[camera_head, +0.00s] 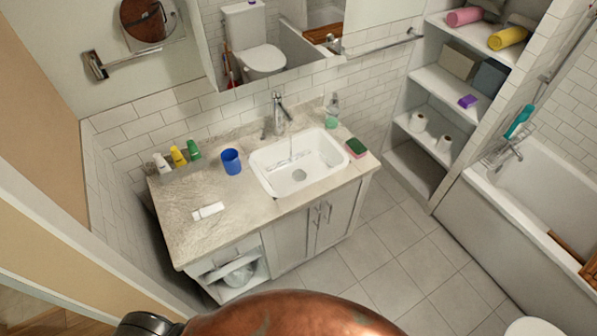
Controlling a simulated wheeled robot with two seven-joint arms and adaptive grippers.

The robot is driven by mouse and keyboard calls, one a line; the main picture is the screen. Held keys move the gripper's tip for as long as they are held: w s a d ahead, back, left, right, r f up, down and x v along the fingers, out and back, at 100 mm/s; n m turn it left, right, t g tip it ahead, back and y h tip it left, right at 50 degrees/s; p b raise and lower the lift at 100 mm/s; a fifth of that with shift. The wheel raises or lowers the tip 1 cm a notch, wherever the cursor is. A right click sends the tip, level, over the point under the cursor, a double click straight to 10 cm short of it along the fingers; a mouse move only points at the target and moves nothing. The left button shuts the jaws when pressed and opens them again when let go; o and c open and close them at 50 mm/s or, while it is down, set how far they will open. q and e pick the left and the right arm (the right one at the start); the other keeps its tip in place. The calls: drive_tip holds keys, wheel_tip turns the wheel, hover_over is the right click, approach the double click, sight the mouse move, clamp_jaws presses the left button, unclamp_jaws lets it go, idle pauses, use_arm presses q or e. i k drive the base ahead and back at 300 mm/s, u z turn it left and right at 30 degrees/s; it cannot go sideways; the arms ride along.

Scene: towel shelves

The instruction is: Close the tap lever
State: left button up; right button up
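The chrome tap (278,122) stands upright at the back edge of the white sink (257,172), which is set into the stone-look counter. Its slim lever (277,97) is on top of the tap body and points up. A thin, pale stream of water (291,146) seems to fall from the spout into the sink. No gripper fingers show in the head view. Nothing touches the tap or its lever.
A blue cup (231,161) and several small tubes (178,156) stand left of the sink. A soap bottle (332,112) and a green-topped sponge (356,147) are at its right. A white tube (208,211) lies on the counter (185,228). Floor (400,245) is clear right of the cabinet.

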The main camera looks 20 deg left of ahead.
sight(276, 92)
drive_tip(key=u, duration=0.35)
drive_tip(key=k, duration=0.4)
drive_tip(key=u, duration=1.1)
drive_tip(key=i, duration=0.95)
drive_tip(key=z, duration=0.5)
